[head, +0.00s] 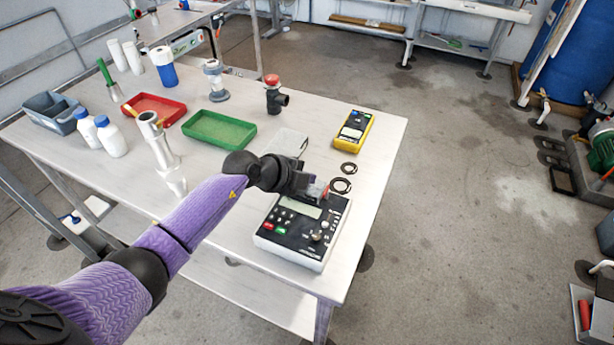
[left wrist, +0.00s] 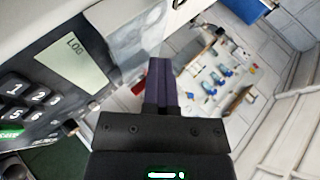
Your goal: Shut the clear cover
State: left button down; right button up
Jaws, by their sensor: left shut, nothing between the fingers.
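The controller box (head: 290,232), with a keypad, a small display and a red and a green button, sits near the table's front right corner. In the left wrist view its display (left wrist: 72,60) reads LOG. A clear, greyish panel (left wrist: 138,32), seemingly the clear cover, shows beside the display and stands away from the keypad; its exact angle is hard to tell. My left gripper (head: 318,190) is over the box's back edge, its fingers (left wrist: 160,84) shut and empty, close to the panel. I cannot tell if they touch it. The gripper hides part of the box's back edge in the head view.
A yellow meter (head: 354,128), black rings (head: 341,185) and a pale flat item (head: 291,142) lie behind the box. Green (head: 219,130) and red (head: 152,106) trays and a metal pipe fitting (head: 158,143) stand to the left. Open floor lies to the right.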

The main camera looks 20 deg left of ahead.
pick_arm(q)
jog(key=shift+s+d+f, duration=0.1)
jog(key=shift+s+f, duration=0.05)
jog(key=shift+f, duration=0.15)
dwell(0.5)
jog(key=c, duration=0.8)
grip_release()
jog(key=shift+s+r+p, duration=0.1)
jog(key=shift+s+p, duration=0.2)
jog(key=shift+p, duration=0.25)
jog(key=shift+s+a+p, duration=0.25)
jog(key=shift+s+p, duration=0.05)
jog(key=shift+p, duration=0.05)
jog(key=shift+s+a+r+p, duration=0.1)
jog(key=shift+s+a+p, duration=0.2)
jog(key=shift+s+p, duration=0.25)
jog(key=shift+s+a+p, duration=0.3)
jog(key=shift+s, duration=0.35)
jog(key=s+a+p, duration=0.1)
jog(key=s+p, duration=0.1)
jog(key=s, duration=0.1)
jog(key=shift+a, duration=0.35)
jog(key=shift+s+a+p, duration=0.35)
jog(key=shift+s+a, duration=0.05)
jog(key=shift+s, duration=0.45)
jog(key=shift+s+a+p, duration=0.35)
jog(key=shift+s, duration=0.5)
jog(key=shift+r, duration=0.1)
